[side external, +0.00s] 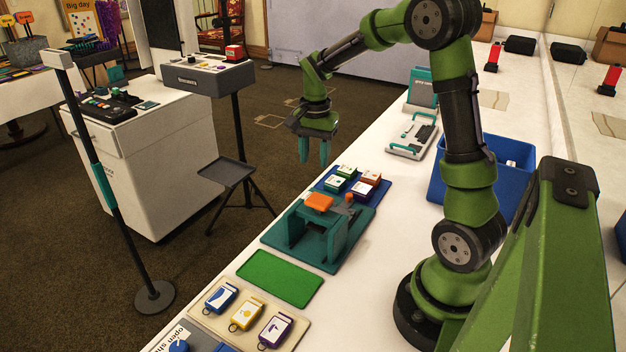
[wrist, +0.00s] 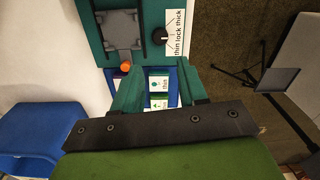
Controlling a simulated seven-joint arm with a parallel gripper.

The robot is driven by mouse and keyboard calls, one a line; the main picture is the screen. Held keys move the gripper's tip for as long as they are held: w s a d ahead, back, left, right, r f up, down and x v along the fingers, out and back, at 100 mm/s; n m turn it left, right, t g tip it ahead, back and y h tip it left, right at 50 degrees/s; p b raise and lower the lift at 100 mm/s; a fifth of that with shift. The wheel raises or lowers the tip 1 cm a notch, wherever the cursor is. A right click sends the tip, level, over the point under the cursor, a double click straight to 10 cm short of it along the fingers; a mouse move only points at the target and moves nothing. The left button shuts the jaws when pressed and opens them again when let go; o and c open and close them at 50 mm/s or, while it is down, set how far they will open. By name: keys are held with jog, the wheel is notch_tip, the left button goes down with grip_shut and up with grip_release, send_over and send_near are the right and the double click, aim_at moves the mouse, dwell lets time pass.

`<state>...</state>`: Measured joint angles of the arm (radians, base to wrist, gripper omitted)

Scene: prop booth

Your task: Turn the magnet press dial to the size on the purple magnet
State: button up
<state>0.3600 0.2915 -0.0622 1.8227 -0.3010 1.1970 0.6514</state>
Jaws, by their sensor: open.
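The teal magnet press (side external: 330,245) stands on the white counter, with an orange top part (side external: 318,202). Small boxed magnets lie on a blue tray (side external: 328,187) behind the press. One looks purple (side external: 361,190); its size word is unreadable. My gripper (side external: 314,162) is open and empty above the tray's far side, apart from the dial (wrist: 158,66).
A green mat (side external: 280,278) and a beige tray (side external: 207,312) with blue, yellow and purple tags lie in front of the press. A blue bin (side external: 437,185) stands at the right, and a grey-white device (side external: 411,137) farther back. The counter's left edge drops to carpet.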

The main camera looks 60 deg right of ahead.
notch_tip(320, 180, down, 12)
jog(key=shift+f, duration=0.2)
jog(key=shift+w, duration=0.1)
jog(key=c, duration=0.8)
jog(key=shift+o, duration=0.2)
jog(key=shift+n, duration=0.4)
jog(key=n, duration=0.5)
jog(key=shift+r+n, duration=0.1)
jog(key=shift+n, duration=0.3)
jog(key=n, duration=0.5)
jog(key=shift+n, duration=0.3)
